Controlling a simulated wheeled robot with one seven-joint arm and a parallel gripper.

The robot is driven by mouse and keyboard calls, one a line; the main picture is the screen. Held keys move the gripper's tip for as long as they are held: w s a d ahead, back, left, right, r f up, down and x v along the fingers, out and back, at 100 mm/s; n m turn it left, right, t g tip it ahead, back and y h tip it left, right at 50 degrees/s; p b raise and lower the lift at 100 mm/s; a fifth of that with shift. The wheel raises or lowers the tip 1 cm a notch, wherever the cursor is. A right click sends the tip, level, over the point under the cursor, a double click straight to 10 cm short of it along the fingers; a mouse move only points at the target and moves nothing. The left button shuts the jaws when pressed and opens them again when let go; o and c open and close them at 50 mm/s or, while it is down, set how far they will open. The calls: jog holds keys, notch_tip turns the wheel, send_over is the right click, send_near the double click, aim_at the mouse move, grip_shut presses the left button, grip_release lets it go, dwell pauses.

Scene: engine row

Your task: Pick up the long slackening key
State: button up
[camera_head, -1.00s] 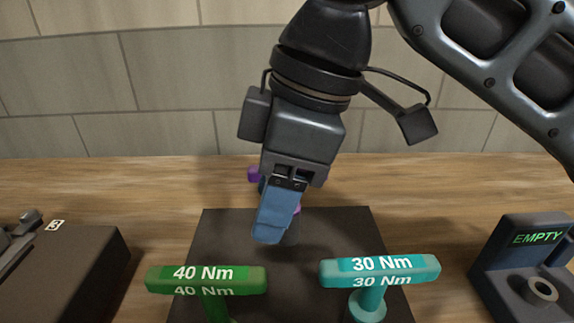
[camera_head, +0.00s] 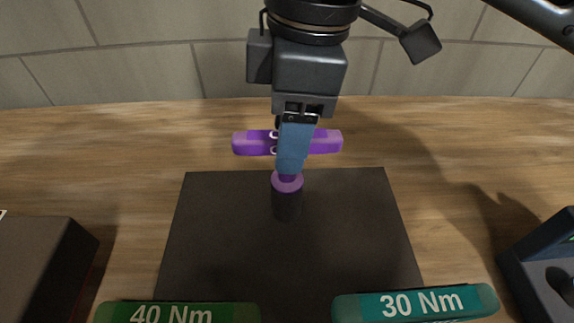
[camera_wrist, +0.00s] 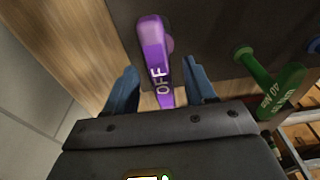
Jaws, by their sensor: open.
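The long slackening key is the purple T-handled key (camera_head: 324,142), with OFF on its bar. It stands upright at the far part of the dark plate, its purple collar above a dark post. My gripper (camera_head: 293,170) points down at it, and its blue finger covers the middle of the bar in the head view. In the wrist view the purple bar (camera_wrist: 153,45) runs between the two blue fingers of my gripper (camera_wrist: 160,80). The fingers are apart, with a gap visible on each side of the bar. Whether they are level with the bar is hard to tell.
A green 40 Nm key (camera_head: 180,313) and a teal 30 Nm key (camera_head: 415,303) stand at the near side of the dark plate (camera_head: 350,230). A dark box (camera_head: 40,265) is at left, another device (camera_head: 545,255) at right. A tiled wall rises behind the wooden top.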

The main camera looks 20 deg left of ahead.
aim_at(287, 178)
jog(key=shift+s+a+f, duration=0.1)
jog(key=shift+f, duration=1.1)
jog(key=shift+c, duration=0.5)
grip_shut()
